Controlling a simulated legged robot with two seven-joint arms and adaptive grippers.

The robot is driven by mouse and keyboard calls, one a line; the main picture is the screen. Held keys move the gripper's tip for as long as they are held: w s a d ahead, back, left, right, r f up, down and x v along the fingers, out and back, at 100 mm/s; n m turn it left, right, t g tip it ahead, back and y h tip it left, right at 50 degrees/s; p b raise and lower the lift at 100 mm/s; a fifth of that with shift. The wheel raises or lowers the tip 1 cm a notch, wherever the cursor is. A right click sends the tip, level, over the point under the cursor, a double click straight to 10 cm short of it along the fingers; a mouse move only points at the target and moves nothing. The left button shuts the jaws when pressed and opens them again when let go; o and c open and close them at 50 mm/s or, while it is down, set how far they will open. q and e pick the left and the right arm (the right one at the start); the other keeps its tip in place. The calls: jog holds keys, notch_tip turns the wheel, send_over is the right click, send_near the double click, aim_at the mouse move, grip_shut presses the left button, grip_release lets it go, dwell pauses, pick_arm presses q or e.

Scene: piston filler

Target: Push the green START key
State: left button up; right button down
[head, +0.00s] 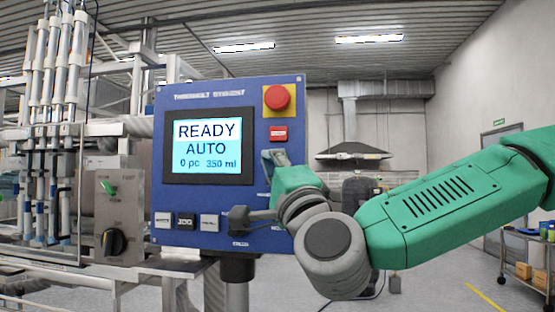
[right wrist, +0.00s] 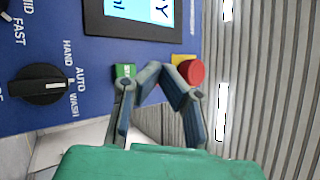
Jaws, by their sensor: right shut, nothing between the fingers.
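The green START key (right wrist: 124,71) shows in the right wrist view on the blue panel (right wrist: 60,52), beside my fingers. My right gripper (head: 272,158) is shut and empty, at the right side of the panel just below the red key (head: 278,133). In the right wrist view its fingertips (right wrist: 159,70) meet between the green key and the red mushroom button (right wrist: 191,72). I cannot tell whether they touch the panel. The screen (head: 212,138) reads READY, AUTO, 0 pc, 350 ml. My left gripper is not in view.
The red mushroom button also shows in the head view (head: 277,97), above the red key. A black selector (right wrist: 40,85) marked HAND, AUTO, WASH lies on the green key's other side. A grey box (head: 119,208) with a green switch and black knob stands left of the panel.

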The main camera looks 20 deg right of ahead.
jog(key=w+d, duration=0.1)
jog(key=w, duration=0.1)
jog(key=w+d, duration=0.1)
jog(key=w, duration=0.1)
jog(key=shift+d, duration=0.2)
